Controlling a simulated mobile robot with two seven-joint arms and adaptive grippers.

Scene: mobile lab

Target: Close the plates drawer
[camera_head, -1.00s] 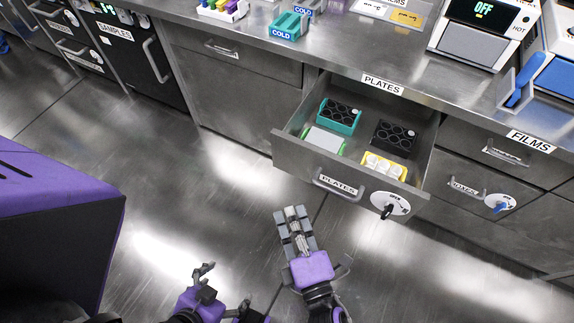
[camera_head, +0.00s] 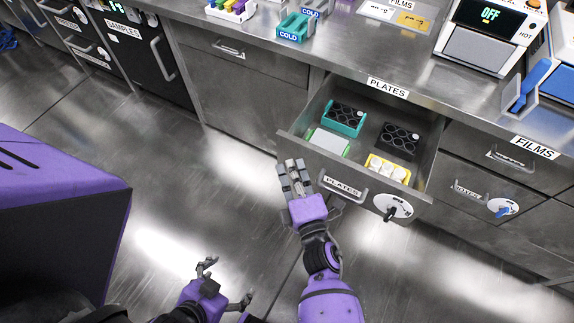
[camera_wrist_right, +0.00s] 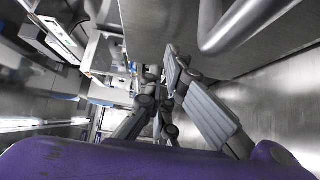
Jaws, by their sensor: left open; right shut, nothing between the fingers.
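The plates drawer (camera_head: 300,158) is pulled open from the metal counter. Its front carries a PLATES label, a bar handle (camera_head: 343,188) and a round lock plate with a dark key. My right gripper (camera_head: 293,170) is shut and empty at the left part of the drawer front, left of the handle. In the right wrist view its grey fingers (camera_wrist_right: 168,95) lie beside the metal front, with the handle (camera_wrist_right: 240,22) close above. I cannot tell whether they touch the front. My left gripper (camera_head: 224,284) is open and empty, low over the floor.
The drawer holds a teal rack (camera_head: 344,119), a black rack (camera_head: 400,140), a yellow rack (camera_head: 388,169) and a green-edged white plate (camera_head: 329,143). The neighbouring drawers look shut. A purple-topped block (camera_head: 60,180) stands at left. The floor before the counter is clear.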

